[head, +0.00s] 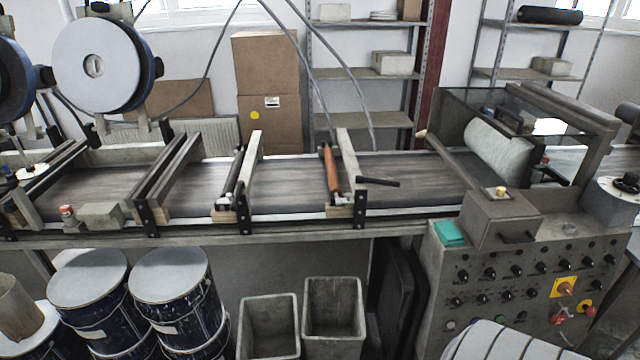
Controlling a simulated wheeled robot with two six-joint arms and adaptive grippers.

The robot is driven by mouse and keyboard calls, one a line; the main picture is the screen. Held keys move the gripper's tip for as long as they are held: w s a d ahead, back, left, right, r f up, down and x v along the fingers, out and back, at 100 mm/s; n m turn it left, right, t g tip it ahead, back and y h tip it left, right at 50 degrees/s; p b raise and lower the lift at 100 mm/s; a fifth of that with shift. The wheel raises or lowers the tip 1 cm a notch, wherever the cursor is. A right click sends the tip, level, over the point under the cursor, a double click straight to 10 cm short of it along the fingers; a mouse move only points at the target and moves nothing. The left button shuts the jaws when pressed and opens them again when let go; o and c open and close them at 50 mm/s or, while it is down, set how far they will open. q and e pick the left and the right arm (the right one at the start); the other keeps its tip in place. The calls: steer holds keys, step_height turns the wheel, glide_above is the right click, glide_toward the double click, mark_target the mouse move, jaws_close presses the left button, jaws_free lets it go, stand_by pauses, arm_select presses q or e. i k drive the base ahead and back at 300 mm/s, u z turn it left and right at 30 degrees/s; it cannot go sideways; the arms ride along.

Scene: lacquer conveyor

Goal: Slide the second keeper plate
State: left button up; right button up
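A long conveyor with a dark brown belt (290,184) runs across the view. Two crosswise roller stations stand over it. One has a black roller (233,178), the other an orange-brown roller (332,170). Each has a pale beam beside it. At their near ends are small bright metal pieces, one by the black roller (224,202) and one by the orange-brown roller (335,198), near black upright brackets. These may be the keeper plates, but they are too small to tell, and I cannot tell their slide position. Neither of my grippers is in view.
A control cabinet (446,296) with knobs stands at right, with a teal block (450,233) on top. A black bar (380,182) sticks out over the belt. Drums (170,275) and two open grey bins (334,308) stand below the conveyor. Large reels (97,66) hang at upper left.

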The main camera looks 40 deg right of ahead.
mark_target(348, 199)
steer(key=i, duration=0.7)
steer(key=z, duration=0.65)
